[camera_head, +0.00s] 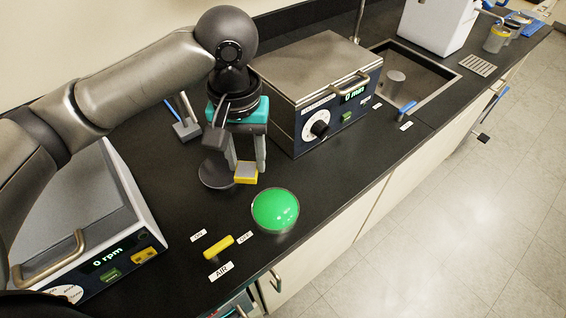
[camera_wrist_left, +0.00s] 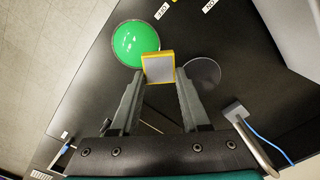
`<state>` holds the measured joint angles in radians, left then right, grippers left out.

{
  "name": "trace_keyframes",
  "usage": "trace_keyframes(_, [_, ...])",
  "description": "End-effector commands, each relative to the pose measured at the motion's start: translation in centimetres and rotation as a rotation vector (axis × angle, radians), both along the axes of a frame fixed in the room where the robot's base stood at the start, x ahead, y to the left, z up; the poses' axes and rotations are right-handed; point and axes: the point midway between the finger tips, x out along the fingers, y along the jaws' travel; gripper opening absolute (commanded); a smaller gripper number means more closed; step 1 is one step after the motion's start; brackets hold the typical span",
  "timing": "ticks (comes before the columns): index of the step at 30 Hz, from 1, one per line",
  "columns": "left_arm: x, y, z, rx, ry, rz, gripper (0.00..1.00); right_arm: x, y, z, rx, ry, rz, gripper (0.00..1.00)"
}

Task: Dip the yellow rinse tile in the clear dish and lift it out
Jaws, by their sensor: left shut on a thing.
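The yellow rinse tile (camera_head: 246,173), with a pale grey face, is held between the fingertips of my left gripper (camera_head: 246,165). In the left wrist view the tile (camera_wrist_left: 159,68) shows at the ends of both fingers (camera_wrist_left: 159,80), overlapping the edge of the green dish (camera_wrist_left: 135,43) in the picture. The green round dish (camera_head: 275,210) is right of and nearer than the tile in the head view. A dark, see-through-looking round dish (camera_wrist_left: 204,72), seemingly the clear dish, lies beside the tile; it also shows left of it in the head view (camera_head: 214,174). The tile appears above the bench, outside both dishes.
A steel-topped box with a dial (camera_head: 317,128) stands behind the gripper, a sink (camera_head: 410,75) beyond it. An rpm device (camera_head: 75,215) is at left. A yellow AIR lever (camera_head: 218,247) lies near the front edge. A grey block with a blue piece (camera_head: 187,129) stands behind.

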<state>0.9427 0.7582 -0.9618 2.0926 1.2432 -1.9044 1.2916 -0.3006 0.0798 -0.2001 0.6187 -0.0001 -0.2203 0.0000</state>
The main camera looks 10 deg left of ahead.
Motion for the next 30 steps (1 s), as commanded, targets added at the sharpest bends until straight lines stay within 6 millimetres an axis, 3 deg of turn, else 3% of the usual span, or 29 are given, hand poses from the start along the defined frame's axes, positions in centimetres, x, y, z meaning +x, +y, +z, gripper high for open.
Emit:
trace_keyframes(10, [1.6, -2.0, -0.7, 0.002, 0.004, 0.321, 0.0, 0.1, 0.0, 7.6, 0.0, -0.002, 0.0, 0.5])
trace_keyframes(21, [1.1, -3.2, -2.1, 0.002, 0.003, 0.61, 0.0, 0.2, 0.0, 15.4, 0.001, -0.003, 0.0, 0.5])
trace_keyframes(30, [0.0, -3.5, -3.3, 0.002, 0.0, 0.739, 0.0, 0.2, 0.0, 19.0, 0.001, -0.004, 0.0, 0.5])
